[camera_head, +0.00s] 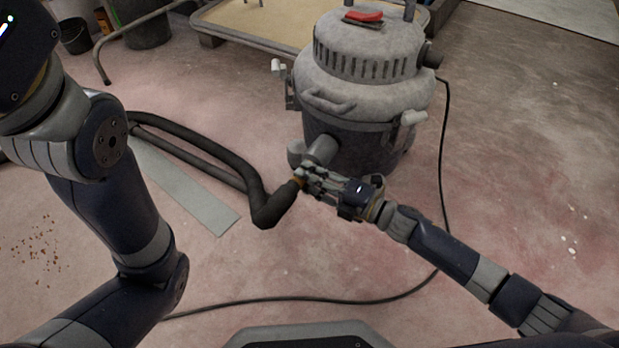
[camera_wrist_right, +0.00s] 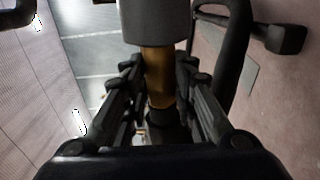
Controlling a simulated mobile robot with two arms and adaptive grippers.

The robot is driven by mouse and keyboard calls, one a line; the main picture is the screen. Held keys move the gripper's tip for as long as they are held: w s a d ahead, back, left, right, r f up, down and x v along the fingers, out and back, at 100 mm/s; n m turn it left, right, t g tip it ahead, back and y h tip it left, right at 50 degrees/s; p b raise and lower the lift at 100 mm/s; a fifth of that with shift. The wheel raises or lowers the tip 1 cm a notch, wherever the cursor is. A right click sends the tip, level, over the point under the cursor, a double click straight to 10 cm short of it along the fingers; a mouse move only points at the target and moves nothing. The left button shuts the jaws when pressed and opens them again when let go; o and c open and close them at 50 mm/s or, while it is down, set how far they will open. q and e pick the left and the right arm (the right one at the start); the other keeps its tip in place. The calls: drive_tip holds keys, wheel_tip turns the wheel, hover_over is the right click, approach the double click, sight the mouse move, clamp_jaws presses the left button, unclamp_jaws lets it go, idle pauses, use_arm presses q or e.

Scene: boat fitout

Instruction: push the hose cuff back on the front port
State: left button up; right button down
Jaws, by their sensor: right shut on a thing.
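The grey shop vacuum (camera_head: 362,90) stands upright on the floor. Its front port (camera_head: 322,150) is a short grey tube low on its front. The black hose (camera_head: 262,205) ends beside this port in a brass-coloured cuff (camera_head: 297,181). My right gripper (camera_head: 313,181) is shut on the cuff, just below the port mouth. In the right wrist view the brass cuff (camera_wrist_right: 160,75) lies between the fingers, against or just under a grey cylinder (camera_wrist_right: 154,20). I cannot tell whether it is seated. My left gripper is out of the picture; only its arm shows.
The hose runs left across a flat grey strip (camera_head: 190,190) on the floor. A black cable (camera_head: 442,150) curves from the vacuum over the floor. The floor at right is mostly clear.

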drive_tip(key=shift+w+d+r, duration=0.15)
drive_tip(key=shift+w+d, duration=0.3)
drive_tip(key=shift+w, duration=0.1)
drive_tip(key=c, duration=1.2)
unclamp_jaws()
drive_tip(key=shift+s, duration=0.1)
drive_tip(key=shift+s+a, duration=0.1)
